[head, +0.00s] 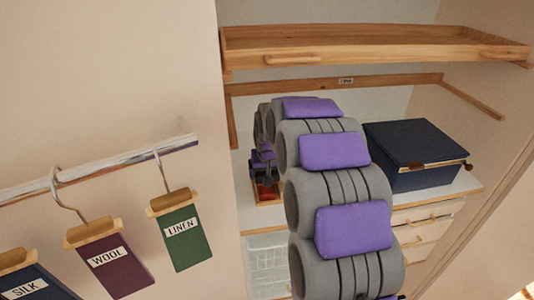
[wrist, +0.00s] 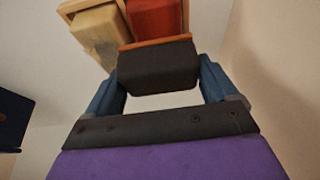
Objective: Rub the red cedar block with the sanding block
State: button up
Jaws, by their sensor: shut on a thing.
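My gripper (wrist: 160,72) is shut on the sanding block (wrist: 157,66), a dark block with an orange-brown strip along its far edge, in the wrist view. The red cedar block (wrist: 156,18) lies just beyond that strip, beside a pale block (wrist: 97,32) in a light wooden tray (wrist: 72,8). The sanding block is close against the red block's near end; I cannot tell whether they touch. In the head view my gripper (head: 264,172) is small and partly hidden by my arm, above the red cedar block (head: 266,190) on the white shelf.
A dark blue box (head: 410,150) stands right of my arm on the white shelf (head: 462,186). A wooden pull-out tray (head: 375,48) hangs above. Drawers (head: 425,225) are below. Hanging samples labelled silk, wool (head: 112,265) and linen (head: 182,240) are at the left.

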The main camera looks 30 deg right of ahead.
jog(key=shift+s+a+r+p, duration=0.1)
jog(key=shift+a+r+p, duration=0.1)
jog(key=shift+r, duration=0.35)
jog(key=shift+a+r+p, duration=0.1)
jog(key=shift+a+r, duration=0.1)
jog(key=shift+r, duration=0.3)
jog(key=shift+a+r+p, duration=0.2)
jog(key=shift+r+p, duration=0.3)
jog(key=shift+r, duration=0.6)
jog(key=shift+d+r, duration=0.1)
jog(key=shift+r, duration=0.35)
jog(key=shift+d+r+p, duration=0.3)
jog(key=shift+d+r, duration=0.1)
jog(key=shift+a, duration=0.4)
